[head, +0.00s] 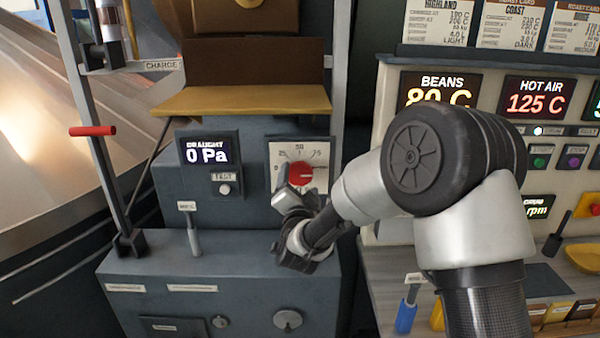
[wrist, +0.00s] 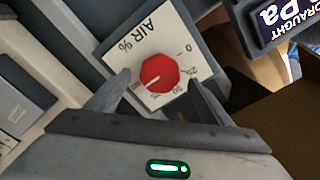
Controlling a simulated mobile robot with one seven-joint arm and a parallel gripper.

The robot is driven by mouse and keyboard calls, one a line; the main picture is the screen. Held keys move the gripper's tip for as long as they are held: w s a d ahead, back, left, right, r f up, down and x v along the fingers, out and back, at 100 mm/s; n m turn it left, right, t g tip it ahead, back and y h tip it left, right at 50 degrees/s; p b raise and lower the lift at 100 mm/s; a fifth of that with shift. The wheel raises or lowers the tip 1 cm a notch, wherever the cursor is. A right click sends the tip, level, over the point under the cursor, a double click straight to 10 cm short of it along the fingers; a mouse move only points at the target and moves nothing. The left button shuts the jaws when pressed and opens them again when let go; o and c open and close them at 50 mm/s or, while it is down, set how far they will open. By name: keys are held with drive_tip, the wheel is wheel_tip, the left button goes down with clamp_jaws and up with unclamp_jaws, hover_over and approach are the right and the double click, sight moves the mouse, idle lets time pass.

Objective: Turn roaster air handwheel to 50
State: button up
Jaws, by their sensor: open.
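The roaster air handwheel is a red knob (head: 300,174) on a pale dial plate marked in percent. It also shows in the wrist view (wrist: 160,72), with "AIR %" on the plate (wrist: 130,48). In the wrist view its white pointer line is directed toward the lower left, near the 100 end of the scale. My gripper (head: 291,196) is in front of the dial and hides its lower part in the head view. In the wrist view my gripper (wrist: 160,82) is open, with one finger on each side of the knob. I cannot tell whether they touch it.
A draught display (head: 208,151) reading 0 Pa and a test button (head: 224,188) are left of the dial. A small lever (head: 192,235) stands on the grey cabinet. A yellow-edged shelf (head: 245,99) is above. The readout panel (head: 390,105) is to the right.

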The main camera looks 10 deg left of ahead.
sight(300, 176)
drive_tip(key=x, duration=0.4)
drive_tip(key=shift+w, duration=0.4)
drive_tip(key=c, duration=1.1)
